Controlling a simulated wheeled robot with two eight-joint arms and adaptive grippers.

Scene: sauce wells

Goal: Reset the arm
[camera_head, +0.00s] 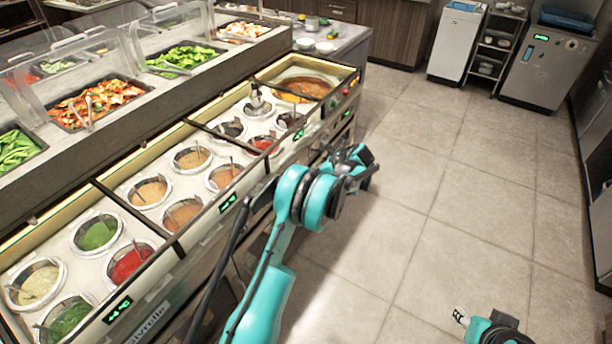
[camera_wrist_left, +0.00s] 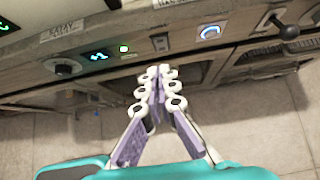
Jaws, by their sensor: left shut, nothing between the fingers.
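My left arm (camera_head: 265,295) rises from the bottom of the head view and bends beside the front of the sauce counter (camera_head: 165,290). My left gripper shows clearly in the left wrist view (camera_wrist_left: 158,75). Its fingers meet at the tips with nothing between them. It points at the counter's front panel, apart from the sauce wells. In the head view the arm's own links mostly hide its fingers. Part of my right arm (camera_head: 495,332) shows at the bottom right, with a small pale tip (camera_head: 460,315) over the floor; its fingers cannot be made out.
The counter holds several round sauce wells, such as a green one (camera_head: 98,233) and a red one (camera_head: 130,264), and a large soup well (camera_head: 305,86) at its far end. Knobs (camera_wrist_left: 63,68) and lit displays line its front. Open tiled floor (camera_head: 450,190) lies to the right.

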